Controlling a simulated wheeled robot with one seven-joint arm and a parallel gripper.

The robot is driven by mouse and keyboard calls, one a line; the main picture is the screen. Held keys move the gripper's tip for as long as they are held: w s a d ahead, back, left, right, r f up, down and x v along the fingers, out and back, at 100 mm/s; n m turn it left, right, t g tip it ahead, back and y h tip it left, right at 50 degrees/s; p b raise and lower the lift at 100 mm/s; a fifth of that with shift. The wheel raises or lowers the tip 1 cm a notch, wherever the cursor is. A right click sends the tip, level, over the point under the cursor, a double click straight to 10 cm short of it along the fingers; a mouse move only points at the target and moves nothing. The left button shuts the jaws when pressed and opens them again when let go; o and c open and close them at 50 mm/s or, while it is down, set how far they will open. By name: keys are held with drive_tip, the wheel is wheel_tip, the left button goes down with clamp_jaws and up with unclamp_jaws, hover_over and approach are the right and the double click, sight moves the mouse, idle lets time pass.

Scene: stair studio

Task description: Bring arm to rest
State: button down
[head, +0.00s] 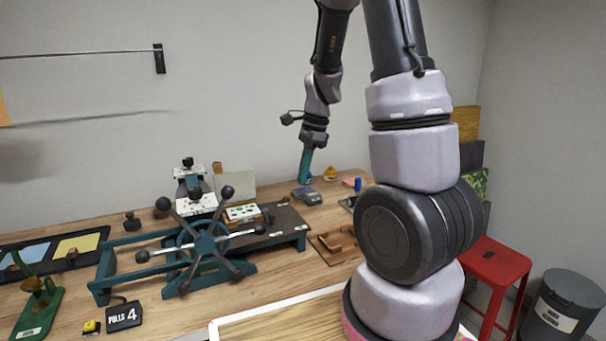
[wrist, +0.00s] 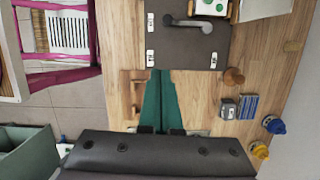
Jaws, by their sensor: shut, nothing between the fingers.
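My gripper (head: 303,181) hangs from my raised arm, its teal fingers pointing down over the back of the workbench (head: 262,283). The fingers are closed together with nothing between them. In the wrist view the shut gripper (wrist: 161,72) shows as two teal fingers side by side, above the wood bench top and near the edge of a dark board (wrist: 188,48). The fingertips look apart from the things below, though the exact height is hard to tell.
A press with a spoked handwheel (head: 204,243) stands on the bench at left. A wooden tray (head: 333,247), a dark small box (head: 306,196) and a blue item (head: 358,184) lie near the gripper. A red stool (head: 494,262) and grey bin (head: 563,306) stand at right.

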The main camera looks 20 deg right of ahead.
drive_tip(key=s+a+r+n+t, duration=0.1)
drive_tip(key=s+r+n+t, duration=0.2)
drive_tip(key=s+r+n, duration=0.4)
drive_tip(key=s+a+r+n+t, duration=0.2)
drive_tip(key=s+r+n+t, duration=0.2)
drive_tip(key=r, duration=1.1)
drive_tip(key=s+n, duration=0.3)
drive_tip(key=s, duration=0.1)
drive_tip(key=shift+s+a+r+h, duration=0.2)
drive_tip(key=shift+s+h, duration=0.2)
